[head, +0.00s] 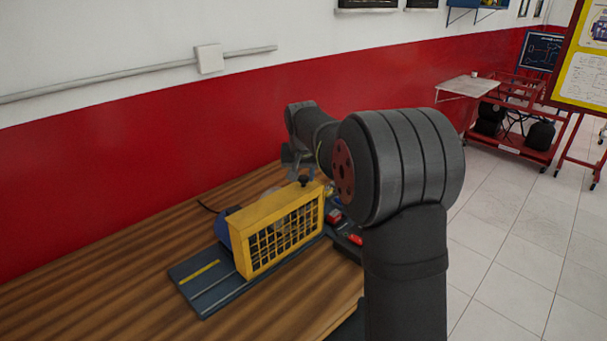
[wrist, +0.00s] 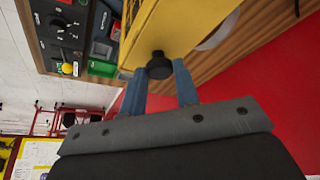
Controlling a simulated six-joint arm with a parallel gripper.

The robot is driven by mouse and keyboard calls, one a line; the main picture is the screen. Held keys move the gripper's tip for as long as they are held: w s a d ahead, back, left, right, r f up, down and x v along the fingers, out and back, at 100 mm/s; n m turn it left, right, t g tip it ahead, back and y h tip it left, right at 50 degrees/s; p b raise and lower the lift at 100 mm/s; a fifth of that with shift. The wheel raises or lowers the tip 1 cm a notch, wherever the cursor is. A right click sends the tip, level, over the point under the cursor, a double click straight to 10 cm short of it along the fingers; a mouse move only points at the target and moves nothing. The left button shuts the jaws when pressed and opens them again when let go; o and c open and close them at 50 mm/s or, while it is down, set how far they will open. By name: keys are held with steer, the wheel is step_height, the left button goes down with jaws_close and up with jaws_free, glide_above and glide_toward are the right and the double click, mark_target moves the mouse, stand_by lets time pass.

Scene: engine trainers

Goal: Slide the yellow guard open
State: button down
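The yellow guard (head: 280,232) is a box-like cover with a mesh front, standing on a dark base plate (head: 212,284) on the bench. A black knob (head: 304,181) sits on its top near the right end. My gripper (head: 298,166) is just above the knob, partly hidden behind my arm. In the wrist view, the two blue fingers of my gripper (wrist: 160,75) are apart, one on each side of the knob (wrist: 160,66). The knob is near the fingertips, and I see no clear grip on it. The guard (wrist: 180,28) fills the top middle there.
A control panel (wrist: 68,35) with a yellow knob and red and green parts lies beside the guard. The wooden bench (head: 110,290) is clear to the left. A red wall (head: 120,165) stands close behind. A red cart (head: 510,120) is far off at right.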

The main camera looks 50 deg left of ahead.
glide_toward(268, 203)
steer(key=x, duration=0.4)
steer(key=shift+s+a+f, duration=0.1)
steer(key=shift+f, duration=0.3)
steer(key=c, duration=1.1)
jaws_free()
steer(key=v, duration=1.7)
steer(key=shift+r, duration=0.2)
steer(key=x, duration=1.7)
steer(key=shift+f, duration=0.25)
steer(key=shift+w, duration=0.2)
